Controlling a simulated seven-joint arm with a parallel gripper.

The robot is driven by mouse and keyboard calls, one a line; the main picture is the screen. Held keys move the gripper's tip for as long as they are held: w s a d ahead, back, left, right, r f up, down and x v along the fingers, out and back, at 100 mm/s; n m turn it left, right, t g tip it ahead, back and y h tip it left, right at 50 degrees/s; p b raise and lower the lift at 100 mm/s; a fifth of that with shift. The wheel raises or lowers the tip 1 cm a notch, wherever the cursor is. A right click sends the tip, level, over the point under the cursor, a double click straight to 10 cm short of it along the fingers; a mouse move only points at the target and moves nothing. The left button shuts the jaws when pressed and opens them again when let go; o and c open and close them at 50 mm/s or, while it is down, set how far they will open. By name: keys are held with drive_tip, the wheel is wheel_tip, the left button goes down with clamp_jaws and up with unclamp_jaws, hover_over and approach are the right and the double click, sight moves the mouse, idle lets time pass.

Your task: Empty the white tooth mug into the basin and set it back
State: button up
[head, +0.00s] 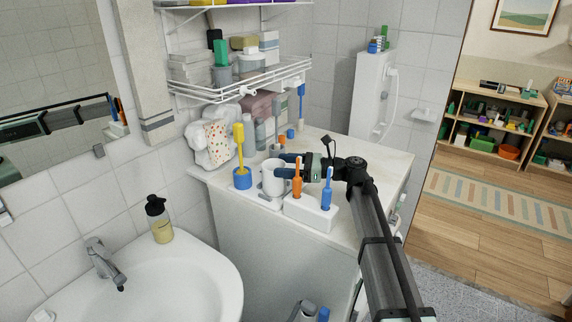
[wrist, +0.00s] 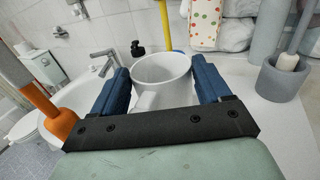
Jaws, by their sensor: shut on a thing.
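The white tooth mug (head: 273,178) stands upright on the pale counter top, between a blue holder with a yellow brush and a white toothbrush stand. In the wrist view the mug (wrist: 160,80) sits between the two blue fingers of my gripper (wrist: 160,88), with its handle toward my palm. My gripper (head: 286,166) is shut on the mug. The inside that shows in the wrist view is pale; whether it holds anything is unclear. The white basin (head: 190,275) is at the lower left, lower than the counter, and also shows in the wrist view (wrist: 88,88).
The toothbrush stand (head: 311,212) with orange and blue handles is close in front of my gripper. The blue holder (head: 242,178) is just left of the mug. A soap bottle (head: 159,220) stands by the basin's back rim, near the tap (head: 103,262). A wire shelf (head: 240,80) hangs above.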

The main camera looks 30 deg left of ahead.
drive_tip(key=o, duration=1.8)
drive_tip(key=shift+d, duration=0.1)
drive_tip(key=v, duration=0.9)
